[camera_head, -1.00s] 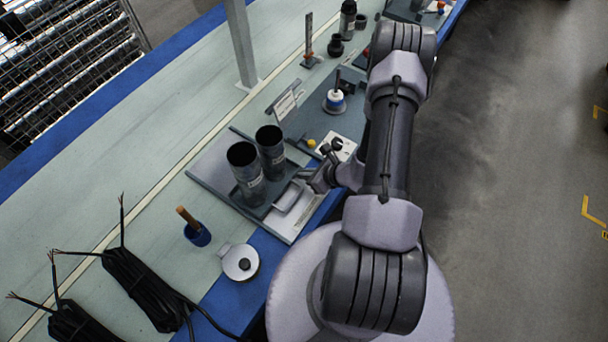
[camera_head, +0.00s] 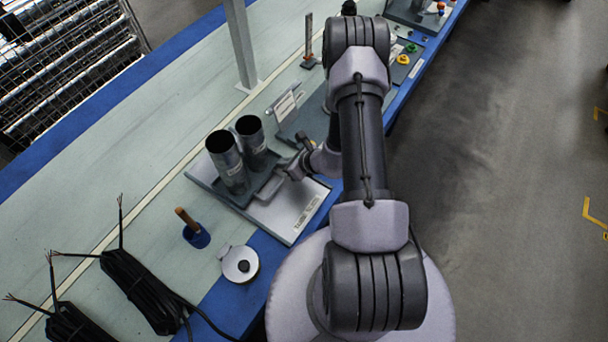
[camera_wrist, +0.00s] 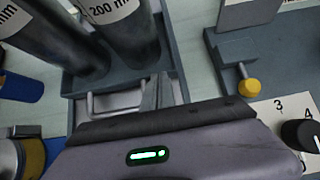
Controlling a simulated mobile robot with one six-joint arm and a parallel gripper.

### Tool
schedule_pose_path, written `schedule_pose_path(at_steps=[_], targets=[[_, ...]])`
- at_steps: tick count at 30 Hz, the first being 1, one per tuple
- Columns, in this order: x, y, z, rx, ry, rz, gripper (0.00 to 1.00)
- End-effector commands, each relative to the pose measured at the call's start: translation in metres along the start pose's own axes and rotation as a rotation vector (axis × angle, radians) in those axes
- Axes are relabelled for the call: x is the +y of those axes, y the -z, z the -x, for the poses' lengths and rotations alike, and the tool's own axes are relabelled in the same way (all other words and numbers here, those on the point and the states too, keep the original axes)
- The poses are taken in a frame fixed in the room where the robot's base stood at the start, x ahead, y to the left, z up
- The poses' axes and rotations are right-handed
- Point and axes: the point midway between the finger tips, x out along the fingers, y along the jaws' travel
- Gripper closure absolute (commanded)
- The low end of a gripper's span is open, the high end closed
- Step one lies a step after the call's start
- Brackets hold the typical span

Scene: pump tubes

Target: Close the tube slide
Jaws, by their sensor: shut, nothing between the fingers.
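The tube slide (camera_head: 240,197) is a dark grey tray on a grey base plate (camera_head: 291,214). Two upright dark tubes stand on it, a front one (camera_head: 226,163) and a rear one (camera_head: 251,140). In the wrist view one tube (camera_wrist: 132,35) carries a "200 mm" label, and the slide's pale loop handle (camera_wrist: 108,103) shows below the tubes. My gripper (camera_head: 287,172) is shut and empty, at the handle side of the slide. In the wrist view its fingertips (camera_wrist: 153,93) are beside the handle; I cannot tell whether they touch it.
A panel with numbers and a black knob (camera_wrist: 303,133) and a yellow knob (camera_wrist: 249,88) lie to the right in the wrist view. A round metal part (camera_head: 240,263), a blue holder with a brown handle (camera_head: 196,235) and black cables (camera_head: 145,286) lie nearer on the bench.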

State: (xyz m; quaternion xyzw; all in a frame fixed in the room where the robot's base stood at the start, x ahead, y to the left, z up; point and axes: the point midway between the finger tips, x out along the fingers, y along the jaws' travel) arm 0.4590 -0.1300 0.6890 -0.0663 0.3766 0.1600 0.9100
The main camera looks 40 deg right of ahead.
Motion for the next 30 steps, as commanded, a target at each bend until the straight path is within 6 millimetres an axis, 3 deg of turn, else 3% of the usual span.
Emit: schedule_pose_path(at_steps=[15,30], targets=[[0.0,-0.058,-0.059,0.0,-0.001,0.001,1.0],[0.0,-0.076,-0.076,-0.001,0.0,0.0,1.0]])
